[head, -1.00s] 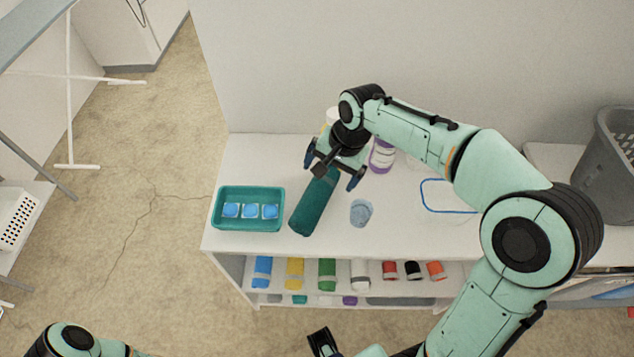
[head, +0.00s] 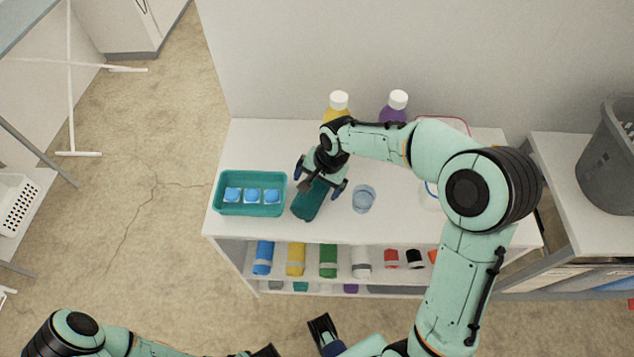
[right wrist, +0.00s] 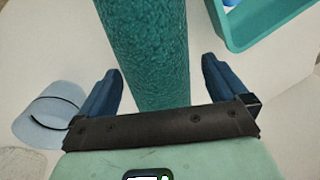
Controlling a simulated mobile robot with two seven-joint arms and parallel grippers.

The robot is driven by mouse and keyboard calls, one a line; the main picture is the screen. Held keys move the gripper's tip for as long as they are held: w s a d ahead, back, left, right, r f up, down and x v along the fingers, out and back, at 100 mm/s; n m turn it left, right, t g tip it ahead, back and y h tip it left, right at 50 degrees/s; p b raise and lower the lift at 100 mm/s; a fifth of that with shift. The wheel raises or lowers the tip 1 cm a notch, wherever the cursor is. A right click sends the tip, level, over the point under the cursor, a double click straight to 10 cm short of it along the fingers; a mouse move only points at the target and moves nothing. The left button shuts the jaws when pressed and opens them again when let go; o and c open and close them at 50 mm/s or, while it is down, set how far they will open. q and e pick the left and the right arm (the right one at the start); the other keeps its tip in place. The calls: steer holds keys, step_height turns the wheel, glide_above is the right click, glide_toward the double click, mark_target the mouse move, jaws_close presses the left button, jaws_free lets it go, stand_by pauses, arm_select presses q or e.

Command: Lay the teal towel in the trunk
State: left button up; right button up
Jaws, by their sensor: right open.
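The teal towel (head: 306,206) is a rolled cylinder lying on the white shelf unit's top, right of a teal tray. My right gripper (head: 319,188) is over its far part and hides that part. In the right wrist view the towel (right wrist: 150,45) runs between the two open blue fingers, with a gap on each side; it is not gripped. My left arm is at the bottom left of the head view; its gripper is partly cut off by the bottom edge and its opening is unclear. I see no trunk.
The teal tray (head: 251,210) with blue-and-white items is close on the left. A translucent blue cup (head: 363,198) is close on the right. Yellow (head: 338,108) and purple (head: 395,106) bottles stand behind. Rolled towels lie on the shelf below. A grey basket (head: 610,165) is far right.

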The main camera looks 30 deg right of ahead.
steer(key=shift+f, duration=0.2)
steer(key=c, duration=1.1)
steer(key=shift+r, duration=0.1)
